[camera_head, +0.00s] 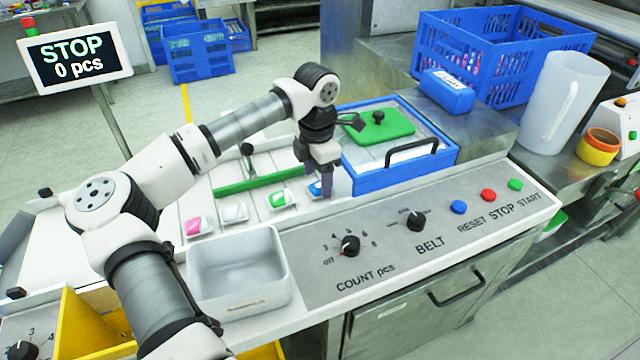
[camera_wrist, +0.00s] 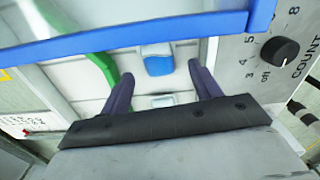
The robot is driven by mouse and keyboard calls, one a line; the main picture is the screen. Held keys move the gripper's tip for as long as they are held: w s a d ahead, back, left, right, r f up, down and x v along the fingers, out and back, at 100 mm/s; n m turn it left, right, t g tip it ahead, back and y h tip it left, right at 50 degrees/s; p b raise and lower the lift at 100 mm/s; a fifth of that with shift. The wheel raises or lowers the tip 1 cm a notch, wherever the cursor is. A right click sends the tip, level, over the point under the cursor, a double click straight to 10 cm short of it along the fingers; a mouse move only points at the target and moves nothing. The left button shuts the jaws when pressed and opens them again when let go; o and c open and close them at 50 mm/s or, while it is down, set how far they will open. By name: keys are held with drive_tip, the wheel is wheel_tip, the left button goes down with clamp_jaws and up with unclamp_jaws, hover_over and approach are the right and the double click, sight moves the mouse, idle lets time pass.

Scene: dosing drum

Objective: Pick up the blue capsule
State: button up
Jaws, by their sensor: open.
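The blue capsule (camera_head: 314,189) lies at the right end of a row of small coloured pieces on the white deck, partly hidden by my gripper (camera_head: 320,187). In the wrist view the blue capsule (camera_wrist: 158,64), blue with a pale end, shows between and slightly beyond the fingertips. My gripper (camera_wrist: 160,72) is open, its dark fingers pointing down at the capsule with a gap on both sides. I cannot tell the exact height of the fingertips above it.
Green (camera_head: 281,199), whitish (camera_head: 235,212) and pink (camera_head: 193,227) pieces lie to the left. A green bar (camera_head: 250,184) runs behind the row. A blue-framed cover (camera_head: 400,172) stands close on the right, a white bin (camera_head: 238,280) front left. The display (camera_head: 77,59) reads STOP, 0 pcs.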

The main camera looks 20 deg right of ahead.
drive_tip(key=shift+f, duration=1.25)
drive_tip(key=c, duration=1)
drive_tip(key=shift+r, duration=0.1)
